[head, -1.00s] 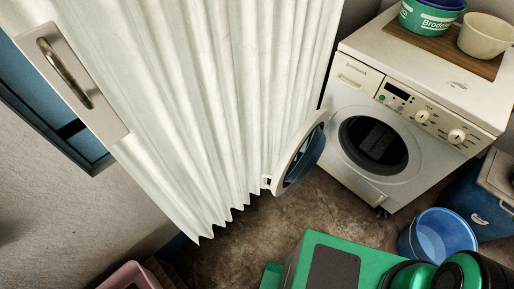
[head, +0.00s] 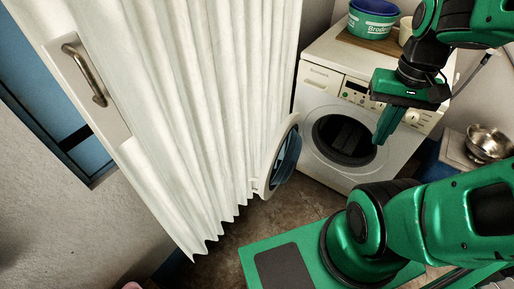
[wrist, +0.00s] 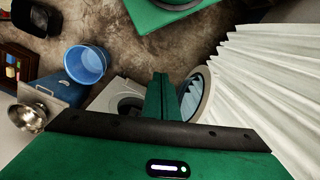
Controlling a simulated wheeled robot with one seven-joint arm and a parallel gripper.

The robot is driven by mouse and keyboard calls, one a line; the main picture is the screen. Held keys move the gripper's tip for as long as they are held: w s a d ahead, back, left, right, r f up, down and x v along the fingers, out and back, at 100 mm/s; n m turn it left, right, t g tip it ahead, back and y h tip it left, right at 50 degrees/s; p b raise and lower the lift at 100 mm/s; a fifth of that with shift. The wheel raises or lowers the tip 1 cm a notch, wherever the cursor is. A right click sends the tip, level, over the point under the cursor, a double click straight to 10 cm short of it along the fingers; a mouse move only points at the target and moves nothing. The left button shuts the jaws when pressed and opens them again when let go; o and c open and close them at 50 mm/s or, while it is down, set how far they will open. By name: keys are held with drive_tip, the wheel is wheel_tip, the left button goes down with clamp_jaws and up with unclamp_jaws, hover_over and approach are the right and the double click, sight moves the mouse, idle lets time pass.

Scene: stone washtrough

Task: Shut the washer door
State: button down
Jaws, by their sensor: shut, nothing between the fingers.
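The white washer (head: 322,128) stands against the back wall in the head view, its dark round opening (head: 345,138) uncovered. Its round door (head: 281,158), with a pale rim and blue-tinted glass, stands swung wide open to the left, close to the pleated curtain. My green gripper (head: 388,124) is shut and empty, in front of the washer's right half and apart from the door. In the wrist view my shut fingers (wrist: 161,97) appear between the washer (wrist: 113,92) and the door (wrist: 200,92); the distance to the door is hard to judge.
A white pleated curtain (head: 200,100) with a handle panel hangs at the left, right beside the door. A green tub (head: 371,22) stands on the washer. A blue bucket (wrist: 86,64) and a metal bowl (wrist: 28,116) show in the wrist view. Some floor is clear.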

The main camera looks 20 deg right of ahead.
drive_tip(key=w+a+f+n, duration=0.2)
drive_tip(key=w+f+n, duration=0.1)
drive_tip(key=w, duration=0.3)
drive_tip(key=w+a+f+n+t, duration=0.1)
drive_tip(key=w+f+n, duration=0.25)
drive_tip(key=w, duration=0.35)
drive_tip(key=w+a+f+n, duration=0.2)
drive_tip(key=w+f+n, duration=0.1)
drive_tip(key=w, duration=0.3)
drive_tip(key=w+a+f+n+t+y, duration=0.2)
drive_tip(key=w+a+f+n, duration=0.4)
drive_tip(key=w+a+f, duration=0.7)
wheel_tip(320, 180, down, 10)
drive_tip(key=s+d, duration=0.1)
drive_tip(key=shift+s+d+f, duration=0.15)
drive_tip(key=shift+s+d, duration=0.1)
drive_tip(key=shift+d, duration=0.15)
